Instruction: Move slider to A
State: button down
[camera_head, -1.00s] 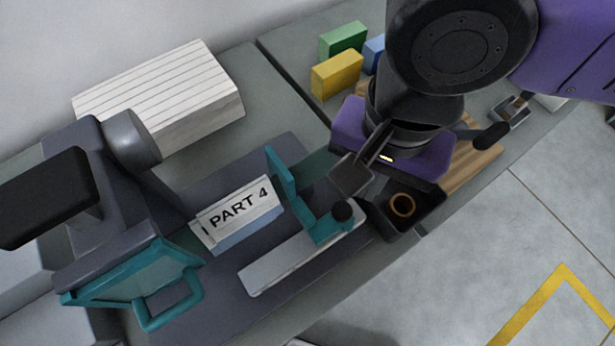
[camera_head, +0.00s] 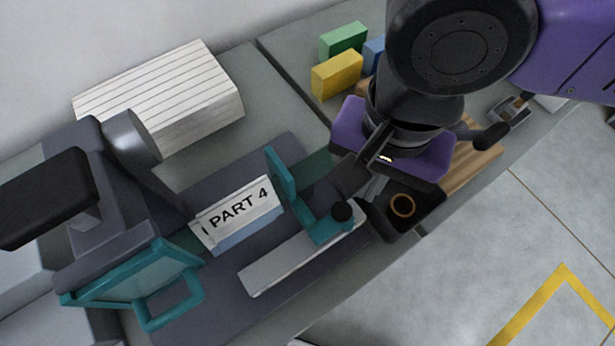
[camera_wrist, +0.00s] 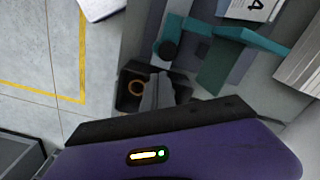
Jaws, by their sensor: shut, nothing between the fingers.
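The slider is a teal bracket (camera_head: 320,228) with an upright plate and a black knob (camera_head: 342,211). It sits at the right end of a pale rail (camera_head: 285,268). In the wrist view the teal bracket (camera_wrist: 176,30) and black knob (camera_wrist: 167,49) show near the top. My gripper (camera_head: 371,200) is shut and empty, pointing down just right of the knob. In the wrist view its fingertips (camera_wrist: 159,80) are together, a little below the knob; contact is not visible. No letter A can be read.
A block labelled PART 4 (camera_head: 240,217) lies left of the slider. A dark tray (camera_head: 428,212) with a copper-coloured ring (camera_head: 403,205) is close to my fingers. A teal-handled press (camera_head: 170,300) stands left. Yellow (camera_head: 337,75) and green (camera_head: 343,40) blocks stand behind.

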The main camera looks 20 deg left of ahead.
aim_at(311, 236)
jog(key=shift+f, duration=0.1)
dwell(0.5)
jog(key=shift+f+b, duration=0.7)
jog(key=shift+f, duration=0.95)
jog(key=shift+s+a, duration=0.1)
jog(key=shift+s, duration=0.05)
jog(key=shift+s+a+p, duration=0.5)
jog(key=shift+s+a, duration=0.55)
jog(key=shift+s, duration=0.25)
jog(key=shift+s+a+p, duration=0.5)
jog(key=shift+s+a, duration=0.5)
jog(key=shift+s, duration=0.35)
jog(key=shift+s+a+p, duration=0.5)
jog(key=shift+s+a, duration=0.55)
jog(key=shift+s, duration=0.25)
jog(key=shift+w+d+r+p, duration=0.2)
jog(key=shift+w+d+p, duration=0.2)
jog(key=shift+w, duration=0.1)
notch_tip(311, 236, up, 7)
jog(key=p, duration=0.7)
jog(key=shift+f, duration=0.15)
